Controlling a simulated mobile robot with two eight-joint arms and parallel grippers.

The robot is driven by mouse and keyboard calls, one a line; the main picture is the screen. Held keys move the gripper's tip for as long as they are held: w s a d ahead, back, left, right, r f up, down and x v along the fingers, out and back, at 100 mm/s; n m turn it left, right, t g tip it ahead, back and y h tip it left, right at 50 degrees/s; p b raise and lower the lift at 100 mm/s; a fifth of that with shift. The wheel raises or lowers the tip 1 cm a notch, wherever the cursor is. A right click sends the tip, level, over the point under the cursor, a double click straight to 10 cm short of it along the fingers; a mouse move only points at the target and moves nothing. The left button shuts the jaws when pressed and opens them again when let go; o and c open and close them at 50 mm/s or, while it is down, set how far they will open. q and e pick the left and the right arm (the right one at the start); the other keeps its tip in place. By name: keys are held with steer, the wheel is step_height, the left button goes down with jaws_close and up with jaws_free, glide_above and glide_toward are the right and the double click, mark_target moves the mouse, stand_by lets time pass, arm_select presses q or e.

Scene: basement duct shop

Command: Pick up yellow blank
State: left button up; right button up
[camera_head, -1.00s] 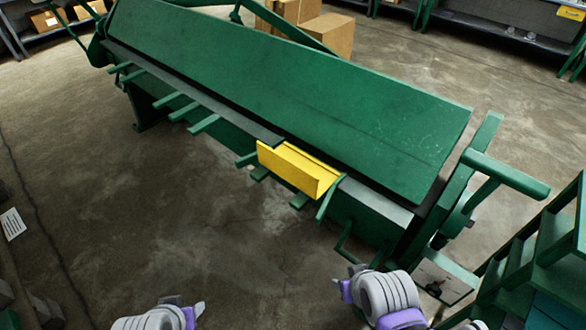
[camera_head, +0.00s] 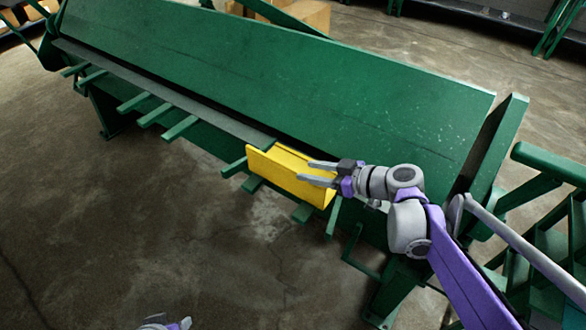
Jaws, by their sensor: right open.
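The yellow blank (camera_head: 282,170) is a bent sheet piece resting on the front edge of the green bending machine (camera_head: 270,75), near its right half. My right gripper (camera_head: 314,172) is open, its two fingers pointing left at the right end of the blank. In the picture the fingertips overlap the blank's right part; I cannot tell whether they touch it. Part of my left arm (camera_head: 165,324) shows at the bottom edge; its fingers are not clear.
Several green support arms (camera_head: 180,128) stick out from the machine's front. A green frame (camera_head: 545,165) stands at the right. Cardboard boxes (camera_head: 305,15) lie behind the machine. The concrete floor (camera_head: 130,230) in front is clear.

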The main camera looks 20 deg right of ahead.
mark_target(286, 165)
steer(key=b+x, duration=0.1)
steer(key=x, duration=0.8)
steer(key=shift+w+f, duration=0.1)
steer(key=shift+w, duration=0.25)
jaws_close()
stand_by(1.0)
